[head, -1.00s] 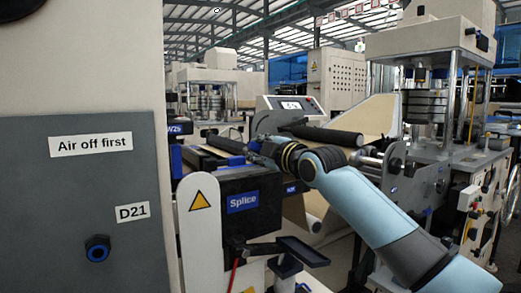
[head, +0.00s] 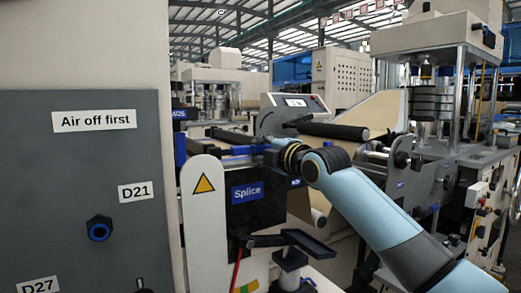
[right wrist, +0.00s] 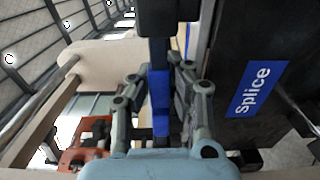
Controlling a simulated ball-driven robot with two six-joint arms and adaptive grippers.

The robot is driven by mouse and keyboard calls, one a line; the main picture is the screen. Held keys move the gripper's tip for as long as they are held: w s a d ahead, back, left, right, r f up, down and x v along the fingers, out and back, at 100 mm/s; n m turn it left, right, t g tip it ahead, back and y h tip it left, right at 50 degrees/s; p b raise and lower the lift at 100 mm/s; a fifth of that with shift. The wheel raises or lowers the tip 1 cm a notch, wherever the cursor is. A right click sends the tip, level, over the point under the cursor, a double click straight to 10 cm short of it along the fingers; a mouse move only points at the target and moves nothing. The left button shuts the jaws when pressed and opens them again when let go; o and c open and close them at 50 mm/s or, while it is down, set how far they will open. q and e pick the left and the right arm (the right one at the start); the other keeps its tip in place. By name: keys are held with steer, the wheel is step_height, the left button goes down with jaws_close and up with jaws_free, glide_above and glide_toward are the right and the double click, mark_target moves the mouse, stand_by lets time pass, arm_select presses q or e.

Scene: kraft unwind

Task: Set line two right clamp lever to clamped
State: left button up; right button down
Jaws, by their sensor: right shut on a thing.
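My right gripper (head: 272,156) reaches over the splice table, beside the black block with the blue "Splice" label (head: 247,193). In the right wrist view its fingers (right wrist: 160,100) are shut around a blue bar, which I take to be the clamp lever (right wrist: 159,88). The bar meets a dark block (right wrist: 160,18) at the top of that view. In the head view a short blue piece of the lever (head: 257,150) shows just left of the gripper; the rest is hidden by it. I cannot read a line number or the lever's setting. My left gripper is not in view.
A grey panel (head: 90,190) marked "Air off first" fills the left. A white side plate (head: 204,225) with a warning triangle stands in front of the splice table. A dark roller (head: 330,131) and brown web lie behind my right arm. A press machine (head: 435,110) stands right.

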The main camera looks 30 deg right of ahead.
steer(key=shift+f, duration=0.2)
steer(key=c, duration=1.2)
jaws_free()
steer(key=shift+r, duration=0.1)
steer(key=shift+s, duration=0.1)
steer(key=s, duration=1.2)
steer(key=shift+d, duration=0.2)
steer(key=shift+w, duration=0.1)
